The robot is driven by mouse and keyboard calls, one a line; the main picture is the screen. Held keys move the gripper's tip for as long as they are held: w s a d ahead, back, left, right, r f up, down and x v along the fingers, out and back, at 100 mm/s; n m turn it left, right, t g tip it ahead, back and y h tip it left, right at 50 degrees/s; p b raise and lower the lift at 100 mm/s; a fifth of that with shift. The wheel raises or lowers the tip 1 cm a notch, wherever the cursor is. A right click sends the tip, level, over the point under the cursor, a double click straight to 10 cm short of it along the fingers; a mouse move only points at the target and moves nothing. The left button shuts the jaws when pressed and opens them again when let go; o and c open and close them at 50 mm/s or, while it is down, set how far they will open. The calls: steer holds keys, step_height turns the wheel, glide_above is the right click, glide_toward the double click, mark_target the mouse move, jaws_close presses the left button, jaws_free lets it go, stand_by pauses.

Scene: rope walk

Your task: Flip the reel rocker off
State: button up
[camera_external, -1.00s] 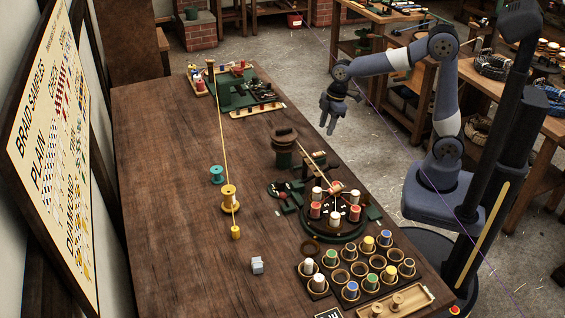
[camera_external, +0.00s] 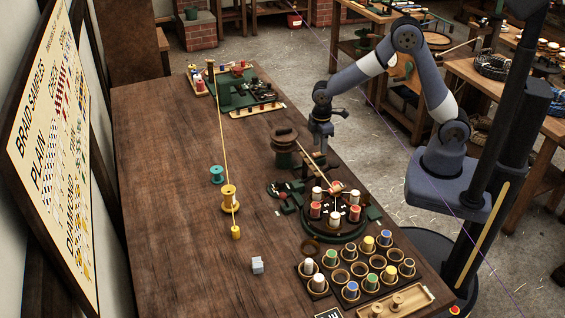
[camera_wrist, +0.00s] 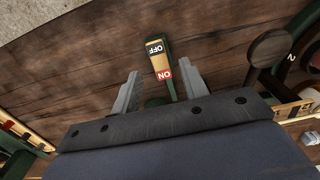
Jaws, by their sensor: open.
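The reel rocker (camera_wrist: 158,56) shows in the wrist view as a small switch in a dark green mount. The red end is nearer my palm. Which end is pressed down I cannot tell. My gripper (camera_wrist: 161,76) is open, with one grey finger on each side of the rocker and nothing held. Contact is not visible. In the external view my gripper (camera_external: 320,143) points down by the right edge of the table, and the rocker cannot be made out there.
The wooden table (camera_external: 165,190) is bare along its left side. A dark post (camera_external: 284,150) stands left of my gripper. A round braiding stand with bobbins (camera_external: 335,228) and a rack of cups (camera_external: 352,272) are nearer the camera.

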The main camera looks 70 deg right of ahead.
mark_target(319, 154)
steer(key=shift+f, duration=1.35)
steer(key=shift+c, duration=0.3)
